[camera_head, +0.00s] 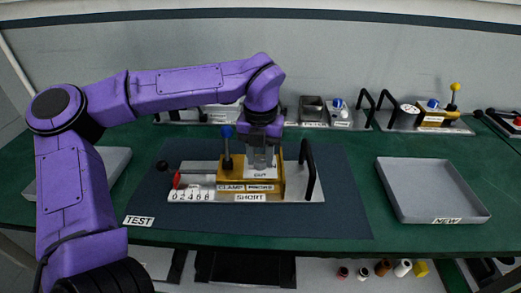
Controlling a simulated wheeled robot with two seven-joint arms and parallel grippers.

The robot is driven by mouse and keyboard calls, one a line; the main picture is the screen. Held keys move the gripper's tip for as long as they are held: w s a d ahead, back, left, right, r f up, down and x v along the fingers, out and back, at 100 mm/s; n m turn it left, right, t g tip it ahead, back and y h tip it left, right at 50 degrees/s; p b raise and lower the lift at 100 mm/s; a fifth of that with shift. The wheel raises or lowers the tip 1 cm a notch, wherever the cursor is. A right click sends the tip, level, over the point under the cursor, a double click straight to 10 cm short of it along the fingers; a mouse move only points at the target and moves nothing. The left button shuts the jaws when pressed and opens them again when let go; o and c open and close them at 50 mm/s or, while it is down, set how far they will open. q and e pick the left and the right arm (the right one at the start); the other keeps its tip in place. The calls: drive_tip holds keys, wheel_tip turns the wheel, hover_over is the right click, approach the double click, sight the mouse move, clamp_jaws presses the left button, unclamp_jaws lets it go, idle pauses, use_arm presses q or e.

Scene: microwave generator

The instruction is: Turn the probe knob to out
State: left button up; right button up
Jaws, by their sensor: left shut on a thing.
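A test fixture with a brass-coloured block (222,186) sits on a light base plate on the dark mat. A small white label reading OUT is on top of the block, just below my gripper. My left gripper (262,165) points straight down over the right part of the block. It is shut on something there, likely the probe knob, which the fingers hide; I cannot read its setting. A dark lever with a blue ball (227,132) stands upright just left of the gripper. My right gripper is not in view.
A black handle (309,172) rises close to the right of my gripper. A red-tipped part (177,180) and a black ball (162,166) are at the fixture's left. A grey tray marked NEW (389,190) lies at right. Several other fixtures line the back.

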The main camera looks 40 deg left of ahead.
sight(260, 159)
use_arm(q)
drive_tip(key=m+p, duration=0.4)
drive_tip(key=p, duration=0.1)
drive_tip(key=m+p, duration=0.9)
drive_tip(key=shift+r+p, duration=0.3)
drive_tip(key=shift+p, duration=0.05)
drive_tip(key=shift+f+m+p, duration=0.2)
drive_tip(key=shift+m+p, duration=0.9)
drive_tip(key=shift+m, duration=0.2)
drive_tip(key=o, duration=1)
drive_tip(key=shift+o, duration=0.2)
wheel_tip(260, 159, up, 10)
drive_tip(key=b, duration=0.2)
drive_tip(key=shift+r, duration=0.2)
